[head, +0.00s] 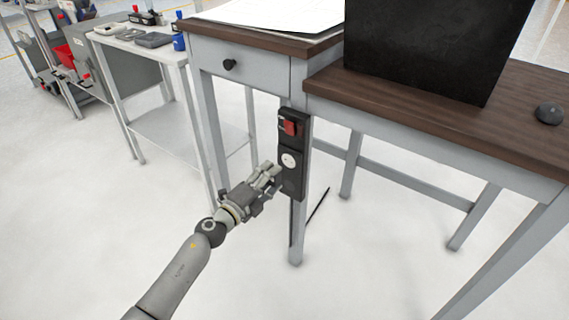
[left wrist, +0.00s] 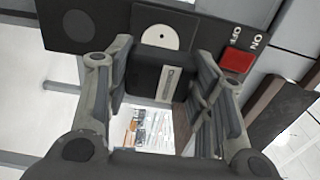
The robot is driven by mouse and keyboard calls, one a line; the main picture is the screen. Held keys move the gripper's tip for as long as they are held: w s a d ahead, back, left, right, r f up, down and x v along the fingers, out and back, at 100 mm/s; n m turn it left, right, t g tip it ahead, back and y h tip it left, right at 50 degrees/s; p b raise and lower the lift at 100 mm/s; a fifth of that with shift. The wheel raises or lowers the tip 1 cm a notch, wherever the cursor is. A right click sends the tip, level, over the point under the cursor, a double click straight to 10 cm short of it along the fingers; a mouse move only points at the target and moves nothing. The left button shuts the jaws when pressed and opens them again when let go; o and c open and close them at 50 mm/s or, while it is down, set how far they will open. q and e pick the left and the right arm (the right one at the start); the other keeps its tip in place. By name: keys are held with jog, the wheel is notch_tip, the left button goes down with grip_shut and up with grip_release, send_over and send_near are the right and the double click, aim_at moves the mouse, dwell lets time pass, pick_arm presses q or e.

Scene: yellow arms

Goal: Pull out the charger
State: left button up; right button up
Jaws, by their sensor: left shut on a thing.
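A dark power strip (head: 294,185) is mounted upright on the desk's front leg. It has a red switch (head: 291,128) at the top and a white round socket face (head: 289,160) below it. My left gripper (head: 270,175) is at the strip's left side, near the white face. In the left wrist view, my left gripper (left wrist: 165,92) is shut on the charger (left wrist: 146,78), a dark block with a pale label. The charger is close to the white face (left wrist: 160,38); I cannot tell whether they touch. The red switch (left wrist: 237,60) also shows there. My right gripper is not in view.
The desk (head: 440,115) has a brown top with a large black box (head: 420,45) and a dark mouse (head: 549,113). A white side table (head: 135,45) with trays stands at the left. The floor in front is clear.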

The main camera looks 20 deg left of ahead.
pick_arm(q)
jog(key=o, duration=1.4)
